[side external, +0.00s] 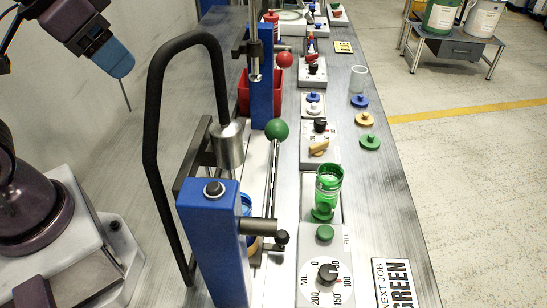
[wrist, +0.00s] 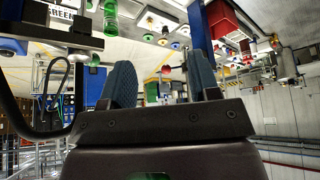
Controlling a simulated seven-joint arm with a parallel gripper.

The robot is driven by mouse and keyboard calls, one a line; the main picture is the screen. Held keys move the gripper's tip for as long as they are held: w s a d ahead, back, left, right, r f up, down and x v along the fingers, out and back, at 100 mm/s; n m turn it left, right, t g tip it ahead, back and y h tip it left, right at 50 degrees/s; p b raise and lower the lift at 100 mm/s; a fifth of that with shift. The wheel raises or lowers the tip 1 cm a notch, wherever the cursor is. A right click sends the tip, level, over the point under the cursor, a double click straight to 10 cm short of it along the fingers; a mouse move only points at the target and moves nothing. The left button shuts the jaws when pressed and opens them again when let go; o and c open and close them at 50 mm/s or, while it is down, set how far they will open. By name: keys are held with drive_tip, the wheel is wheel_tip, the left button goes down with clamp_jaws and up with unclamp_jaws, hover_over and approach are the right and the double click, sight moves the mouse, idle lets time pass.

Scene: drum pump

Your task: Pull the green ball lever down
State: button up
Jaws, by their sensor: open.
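The green ball (side external: 277,130) tops a thin metal lever rod (side external: 272,185) that stands nearly upright beside the blue pump post (side external: 212,240) in the side external view. My gripper (side external: 118,75) is at the upper left of that view, well apart from the ball and above the metal bench. In the wrist view my gripper (wrist: 162,80) shows two blue-grey finger pads spread apart with nothing held between them.
A black looped handle (side external: 150,130) rises between my arm and the lever. A green glass (side external: 328,190) stands right of the lever, above a dial (side external: 327,272). A red ball lever (side external: 284,60) and a red bin (side external: 246,92) are farther back. A GREEN sign (side external: 398,284) lies front right.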

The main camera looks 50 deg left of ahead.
drive_tip(key=c, duration=0.4)
drive_tip(key=shift+d+f, duration=0.15)
drive_tip(key=shift+d, duration=0.15)
drive_tip(key=c, duration=0.3)
drive_tip(key=shift+w+d+f+m+g, duration=0.3)
drive_tip(key=shift+d+f+m+g, duration=0.1)
drive_tip(key=shift+d+f+m, duration=0.15)
clamp_jaws()
drive_tip(key=w+d+r+g+y, duration=0.1)
drive_tip(key=w+d, duration=0.3)
drive_tip(key=d, duration=0.4)
drive_tip(key=w+d+r+m+g+y, duration=0.1)
drive_tip(key=w+d+r, duration=0.2)
drive_tip(key=d, duration=0.5)
drive_tip(key=w+d+r, duration=0.2)
drive_tip(key=w+d, duration=0.3)
drive_tip(key=d, duration=0.3)
drive_tip(key=shift+w+r+g+y, duration=0.3)
drive_tip(key=shift+r+g+y, duration=0.05)
drive_tip(key=shift+g+y, duration=0.05)
